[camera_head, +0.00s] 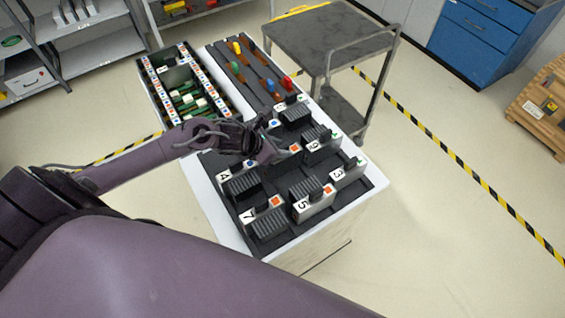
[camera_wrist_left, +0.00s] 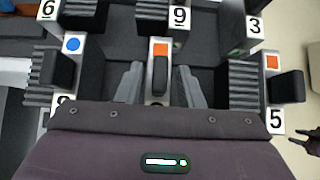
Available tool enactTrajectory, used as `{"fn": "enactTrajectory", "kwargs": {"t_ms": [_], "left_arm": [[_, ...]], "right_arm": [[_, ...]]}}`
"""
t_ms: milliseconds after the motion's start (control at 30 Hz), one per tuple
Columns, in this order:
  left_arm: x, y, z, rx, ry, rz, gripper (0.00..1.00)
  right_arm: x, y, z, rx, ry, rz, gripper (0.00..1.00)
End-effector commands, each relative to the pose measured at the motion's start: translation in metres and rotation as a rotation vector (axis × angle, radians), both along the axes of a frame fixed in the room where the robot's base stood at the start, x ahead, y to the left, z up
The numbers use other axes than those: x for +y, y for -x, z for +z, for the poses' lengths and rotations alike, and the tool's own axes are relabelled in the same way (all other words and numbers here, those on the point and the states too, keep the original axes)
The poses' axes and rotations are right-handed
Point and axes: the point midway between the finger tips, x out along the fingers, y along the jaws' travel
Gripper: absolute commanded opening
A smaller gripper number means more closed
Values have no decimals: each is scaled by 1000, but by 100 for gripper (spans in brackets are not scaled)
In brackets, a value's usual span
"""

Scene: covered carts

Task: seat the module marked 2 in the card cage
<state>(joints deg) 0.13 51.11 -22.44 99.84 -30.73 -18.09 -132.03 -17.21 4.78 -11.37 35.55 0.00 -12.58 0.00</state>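My left gripper (camera_head: 268,152) is down at the module tray, open. In the left wrist view its two fingers (camera_wrist_left: 160,88) stand on either side of a dark handle (camera_wrist_left: 160,74), with gaps. The card cage (camera_head: 208,78) stands at the far left of the cart, with green cards inside. My right gripper (camera_wrist_left: 300,130) appears at the right edge of the wrist view, fingers apart, empty.
Modules 9 (camera_head: 318,140), 3 (camera_head: 345,168), 5 (camera_head: 312,203), 7 (camera_head: 266,224) and 4 (camera_head: 240,185) stand close around. A tray with coloured-handled tools (camera_head: 250,72) lies beside the cage. A grey trolley (camera_head: 325,40) stands behind.

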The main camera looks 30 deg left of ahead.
Motion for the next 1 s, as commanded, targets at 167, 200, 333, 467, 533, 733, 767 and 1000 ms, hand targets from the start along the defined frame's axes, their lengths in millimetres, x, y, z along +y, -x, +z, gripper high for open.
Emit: {"fn": "enactTrajectory", "kwargs": {"t_ms": [167,200,333,467,533,733,767,1000], "left_arm": [[0,0,0,0,0,0,10],[0,0,0,0,0,0,5],[0,0,0,0,0,0,0],[0,0,0,0,1,1,0],[0,0,0,0,1,1,0],[0,0,0,-1,1,1,0],[0,0,0,-1,1,1,0],[0,0,0,-1,1,1,0]], "right_arm": [[2,2,0,3,-2,2,36],[3,2,0,3,-3,1,36],[5,2,0,2,-7,2,36],[6,2,0,3,-8,1,36],[6,2,0,3,-8,1,36],[6,2,0,3,-8,1,36],[6,1,0,2,-7,1,36],[5,1,0,2,-7,1,36]]}}
